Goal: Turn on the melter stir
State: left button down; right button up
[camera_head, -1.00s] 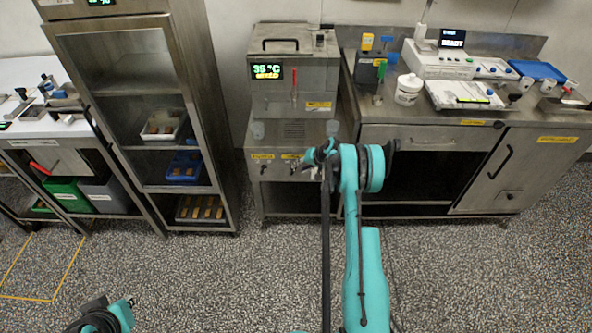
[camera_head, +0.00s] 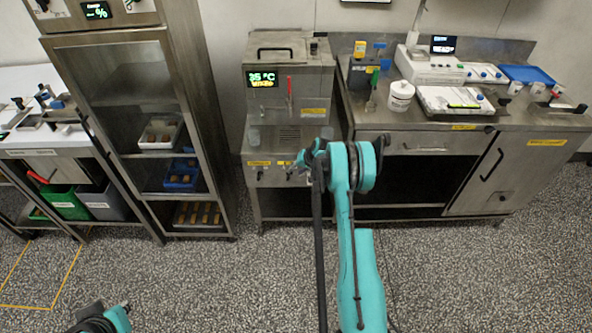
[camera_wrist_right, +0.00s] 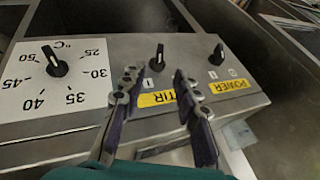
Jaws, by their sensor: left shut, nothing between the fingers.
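The melter (camera_head: 310,85) is a steel cabinet with a lit display that appears to read 35 °C. In the right wrist view its front panel is upside down. A black stir knob (camera_wrist_right: 157,58) stands above a partly covered yellow label (camera_wrist_right: 160,98). My right gripper (camera_wrist_right: 156,92) is open; its two fingers point at the panel on either side of the stir knob, with no clear contact. In the head view my right gripper (camera_head: 300,168) is at the melter's lower front panel. My left gripper (camera_head: 92,312) is low at the left edge, shut and empty.
A power knob (camera_wrist_right: 217,55) with a yellow POWER label sits close to one finger. A temperature dial (camera_wrist_right: 55,65) is on the other side. A tall glass-door cabinet (camera_head: 125,100) stands left of the melter, a steel counter (camera_head: 430,140) right. The floor in front is clear.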

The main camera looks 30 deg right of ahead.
aim_at(291, 175)
jog(key=b+x, duration=0.3)
jog(key=x, duration=0.4)
jog(key=shift+f, duration=0.2)
jog(key=shift+w+f, duration=0.35)
grip_shut()
